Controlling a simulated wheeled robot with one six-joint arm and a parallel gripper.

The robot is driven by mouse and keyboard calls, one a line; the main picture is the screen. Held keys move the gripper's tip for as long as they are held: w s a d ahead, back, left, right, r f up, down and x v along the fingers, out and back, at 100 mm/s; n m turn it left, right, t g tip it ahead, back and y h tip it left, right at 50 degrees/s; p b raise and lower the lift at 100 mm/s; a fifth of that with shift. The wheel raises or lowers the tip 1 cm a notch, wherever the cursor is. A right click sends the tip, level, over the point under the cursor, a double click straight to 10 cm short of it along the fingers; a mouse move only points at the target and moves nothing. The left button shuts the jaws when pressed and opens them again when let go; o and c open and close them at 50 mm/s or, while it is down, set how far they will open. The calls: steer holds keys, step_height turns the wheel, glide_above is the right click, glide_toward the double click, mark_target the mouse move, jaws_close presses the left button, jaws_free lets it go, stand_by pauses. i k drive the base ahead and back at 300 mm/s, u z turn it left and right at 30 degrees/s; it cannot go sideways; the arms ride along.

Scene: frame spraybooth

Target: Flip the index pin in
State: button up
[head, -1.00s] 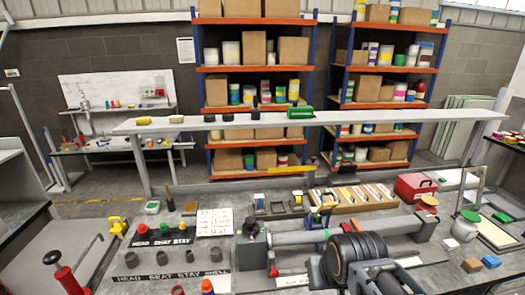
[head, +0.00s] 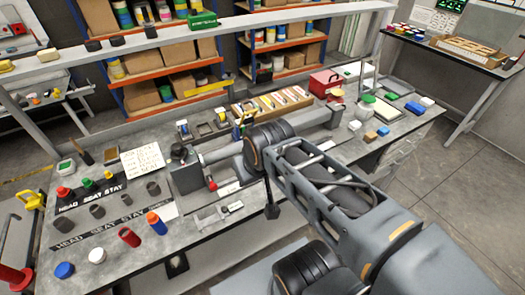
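A grey bench fixture (head: 187,178) stands in the middle of the workbench, with a dark knob (head: 178,152) on top. A long grey tube (head: 218,152) runs from it to the right, behind my arm. A small red-tipped part (head: 212,185) sits at the fixture's front right; I cannot tell whether it is the index pin or how it is set. My arm reaches in from the lower right and covers the middle of the tube. My gripper's fingers are not visible, so their state and any contact are hidden.
Loose caps and cylinders, including an orange-and-blue one (head: 157,223), lie in front. A parts tray (head: 272,103), red box (head: 326,83) and small blocks are behind and right. A raised shelf (head: 150,38) spans the back.

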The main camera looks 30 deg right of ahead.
mark_target(213, 187)
steer(key=z, duration=1.2)
steer(key=k, duration=1.35)
steer(key=u, duration=1.4)
steer(key=i, duration=0.5)
steer(key=u, duration=0.1)
